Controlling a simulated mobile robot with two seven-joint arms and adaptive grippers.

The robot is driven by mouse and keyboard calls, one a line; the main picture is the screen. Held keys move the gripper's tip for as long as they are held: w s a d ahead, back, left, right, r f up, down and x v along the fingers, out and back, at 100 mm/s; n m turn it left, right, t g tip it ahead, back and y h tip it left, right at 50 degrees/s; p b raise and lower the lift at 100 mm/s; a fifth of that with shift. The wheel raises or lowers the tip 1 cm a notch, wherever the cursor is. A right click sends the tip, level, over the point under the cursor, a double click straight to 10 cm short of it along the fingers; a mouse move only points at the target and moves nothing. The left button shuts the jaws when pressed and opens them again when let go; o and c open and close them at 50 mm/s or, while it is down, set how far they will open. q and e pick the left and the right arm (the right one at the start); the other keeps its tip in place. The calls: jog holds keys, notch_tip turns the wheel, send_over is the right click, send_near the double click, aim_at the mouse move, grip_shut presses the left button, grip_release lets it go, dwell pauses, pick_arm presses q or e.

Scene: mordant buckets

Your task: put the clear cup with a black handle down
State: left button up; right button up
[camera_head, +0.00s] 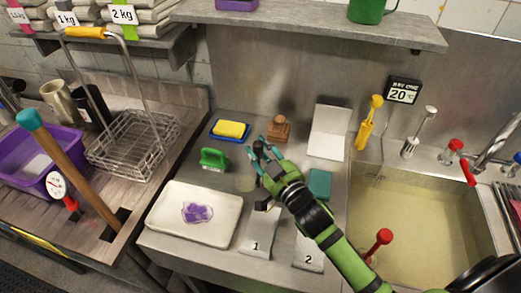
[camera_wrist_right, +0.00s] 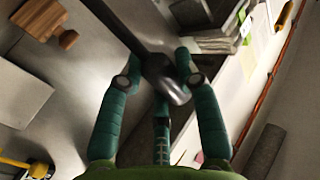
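My right gripper (camera_head: 262,155) is over the steel counter (camera_head: 222,133), near its middle. A faint translucent patch (camera_head: 245,183) just below the gripper in the head view may be the cup's body. Its outline is too faint to tell whether it touches the counter. My left gripper is not in view.
Packets marked 1 (camera_head: 256,245) and 2 (camera_head: 309,260) lie in front. A sink (camera_head: 410,225) is right.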

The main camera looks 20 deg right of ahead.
jog(key=o, duration=0.3)
jog(key=shift+r, duration=0.1)
jog(key=s+b, duration=0.1)
jog(key=s, duration=0.3)
jog(key=s+d+b, duration=0.1)
jog(key=s, duration=0.3)
jog(key=s+d+b, duration=0.1)
jog(key=s, duration=0.2)
jog(key=shift+s+d+r, duration=0.15)
jog(key=shift+s, duration=0.25)
